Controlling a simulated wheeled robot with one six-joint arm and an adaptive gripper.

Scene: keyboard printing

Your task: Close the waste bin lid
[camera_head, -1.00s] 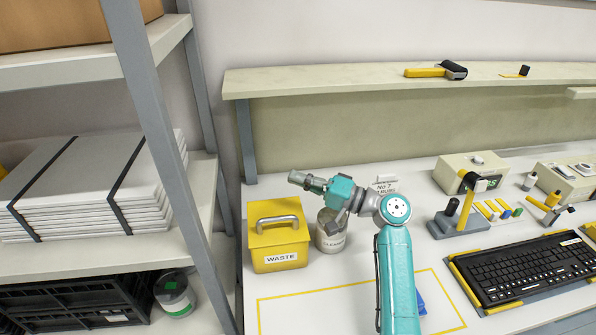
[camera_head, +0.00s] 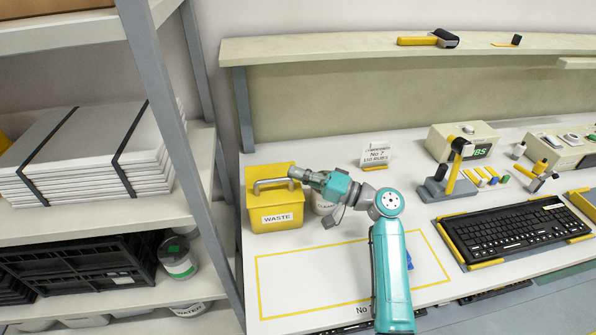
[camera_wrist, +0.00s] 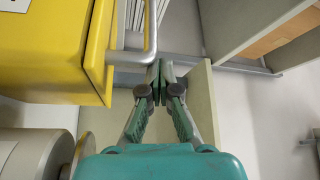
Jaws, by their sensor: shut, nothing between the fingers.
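The yellow waste bin (camera_head: 275,218) stands on the left of the bench, with a white WASTE label on its front. Its yellow lid (camera_head: 262,172) carries a grey bar handle (camera_head: 262,185). I cannot tell from these views whether the lid is fully down. My gripper (camera_head: 293,173) is shut and empty, its tips at the right end of the handle. In the wrist view the shut fingertips (camera_wrist: 154,84) are close to the end of the handle (camera_wrist: 151,30), beside the lid edge (camera_wrist: 98,55); I cannot tell if they touch.
A pale container (camera_head: 322,203) stands right of the bin, partly hidden by my arm. A sign (camera_head: 375,155) stands behind. A shelving rack (camera_head: 165,110) is close on the left, and a raised shelf (camera_head: 340,48) runs along the back. A yellow-outlined area (camera_head: 310,275) lies in front.

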